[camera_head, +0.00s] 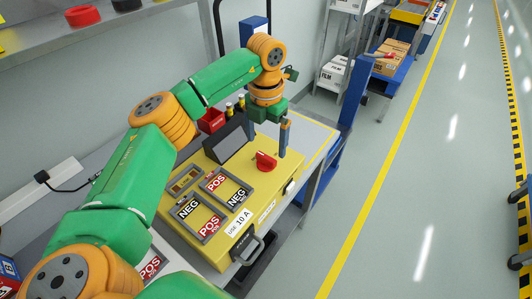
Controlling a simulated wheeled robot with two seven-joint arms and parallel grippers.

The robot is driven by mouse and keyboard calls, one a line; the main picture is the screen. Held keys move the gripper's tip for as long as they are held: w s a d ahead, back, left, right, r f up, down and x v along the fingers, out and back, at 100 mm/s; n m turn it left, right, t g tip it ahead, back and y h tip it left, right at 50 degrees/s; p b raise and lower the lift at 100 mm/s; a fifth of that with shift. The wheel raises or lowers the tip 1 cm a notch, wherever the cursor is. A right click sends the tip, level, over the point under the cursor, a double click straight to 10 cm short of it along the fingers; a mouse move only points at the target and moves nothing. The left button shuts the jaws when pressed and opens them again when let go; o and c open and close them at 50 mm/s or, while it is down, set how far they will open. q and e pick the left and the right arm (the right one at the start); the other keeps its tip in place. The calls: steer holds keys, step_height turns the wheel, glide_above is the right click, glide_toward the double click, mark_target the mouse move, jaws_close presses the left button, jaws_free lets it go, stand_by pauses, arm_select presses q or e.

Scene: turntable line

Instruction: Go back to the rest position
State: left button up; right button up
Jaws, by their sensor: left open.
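My left gripper (268,138) hangs at the end of my green and orange arm, above the back right part of a yellow case (213,244). It is open, and I see nothing held between its fingers. One finger shows clearly, close to a red knob (266,161) on the case; I cannot tell whether they touch. The case top has framed POS and NEG plates (228,187), a dark tilted panel (228,140) and a "10 A" label. My right gripper is not in view.
The case stands on a workbench (317,139) with blue posts (355,92). Red bins (211,121) lie behind it. A shelf (60,36) with red and black rolls runs above left. Cardboard boxes (391,57) stand farther back. The grey floor (430,170) to the right is clear.

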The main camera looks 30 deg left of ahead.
arm_select(q)
step_height(320, 180, up, 2)
stand_by(0.4)
